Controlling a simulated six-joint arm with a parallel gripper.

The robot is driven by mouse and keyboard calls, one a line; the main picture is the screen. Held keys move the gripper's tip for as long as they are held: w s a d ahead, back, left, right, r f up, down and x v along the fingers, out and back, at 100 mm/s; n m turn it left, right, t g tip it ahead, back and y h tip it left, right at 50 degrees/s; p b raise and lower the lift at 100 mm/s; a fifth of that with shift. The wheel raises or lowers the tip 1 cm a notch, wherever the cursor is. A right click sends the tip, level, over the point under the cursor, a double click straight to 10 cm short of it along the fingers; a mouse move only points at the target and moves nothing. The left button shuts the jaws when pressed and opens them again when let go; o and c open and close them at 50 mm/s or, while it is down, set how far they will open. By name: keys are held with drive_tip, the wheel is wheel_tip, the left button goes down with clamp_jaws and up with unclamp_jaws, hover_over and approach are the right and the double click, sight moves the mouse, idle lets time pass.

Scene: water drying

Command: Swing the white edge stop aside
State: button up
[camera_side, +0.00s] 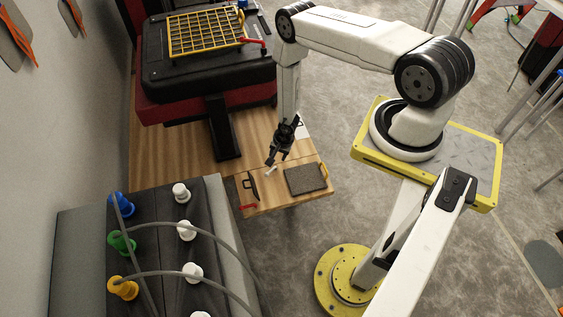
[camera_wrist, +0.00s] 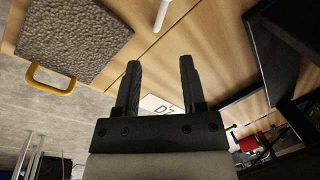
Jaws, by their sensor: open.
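The white edge stop (camera_side: 271,170) is a short white piece on the wooden bench, just below my gripper in the side view. It also shows at the top of the wrist view (camera_wrist: 161,14), partly cut off by the frame edge. My gripper (camera_side: 274,161) is open, with its black fingers pointing down over the bench. In the wrist view the two fingers (camera_wrist: 158,72) stand apart with nothing between them, and the white stop lies beyond the fingertips. I cannot tell the exact gap between the fingers and the stop.
A grey textured plate (camera_side: 305,178) with a yellow handle (camera_side: 323,169) lies right of the stop. A red handle (camera_side: 248,207) sits at the bench's front left. A black machine with a yellow grid (camera_side: 205,32) stands behind. A white marked card (camera_wrist: 160,105) lies on the bench.

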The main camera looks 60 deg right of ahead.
drive_tip(key=w+a+r+n, duration=0.1)
drive_tip(key=w+r+n, duration=0.1)
drive_tip(key=r, duration=0.5)
drive_tip(key=w+a+r+n+y, duration=0.1)
drive_tip(key=w+a+r+n, duration=0.1)
drive_tip(key=r+n, duration=0.3)
drive_tip(key=w+a+r+n+y, duration=0.1)
drive_tip(key=w+a+r+n, duration=0.1)
drive_tip(key=r, duration=0.7)
drive_tip(key=shift+w+n, duration=0.15)
drive_tip(key=shift+n, duration=0.55)
drive_tip(key=shift+f, duration=0.1)
drive_tip(key=s+d+f+n+h, duration=0.1)
drive_tip(key=s+f+n, duration=0.1)
drive_tip(key=f+n, duration=0.8)
drive_tip(key=s+d+f+n+h, duration=0.1)
drive_tip(key=s+f+n+h, duration=0.1)
drive_tip(key=f+n, duration=0.8)
drive_tip(key=shift+s+f+n, duration=0.3)
drive_tip(key=shift+s+f, duration=0.5)
drive_tip(key=shift+f, duration=0.15)
